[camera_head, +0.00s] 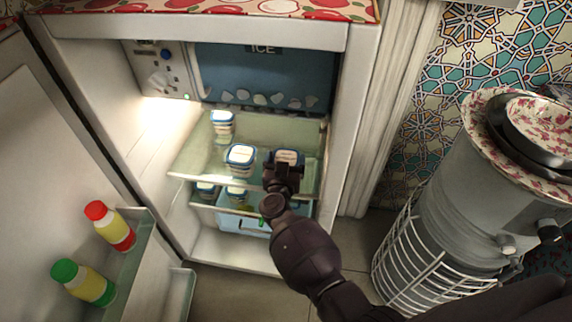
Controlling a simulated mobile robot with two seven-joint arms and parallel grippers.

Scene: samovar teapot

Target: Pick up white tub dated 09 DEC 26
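Several small white tubs with blue rims stand in the open fridge. On the upper glass shelf (190,161), one tub (241,157) is at the middle front and another (222,122) is farther back. A third tub (288,157) is on the right, partly hidden by my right gripper (282,170). More tubs (237,194) show on the level below. The dates are too small to read. My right gripper reaches in at the front of the right tub; whether its fingers touch or grip it is not clear. My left gripper is not in view.
The fridge door (50,150) stands open at left, with a red-capped bottle (111,226) and a green-capped bottle (83,283) in its rack. A blue drawer (235,222) is below the shelves. A large metal samovar (465,200) in a white wire frame stands at right.

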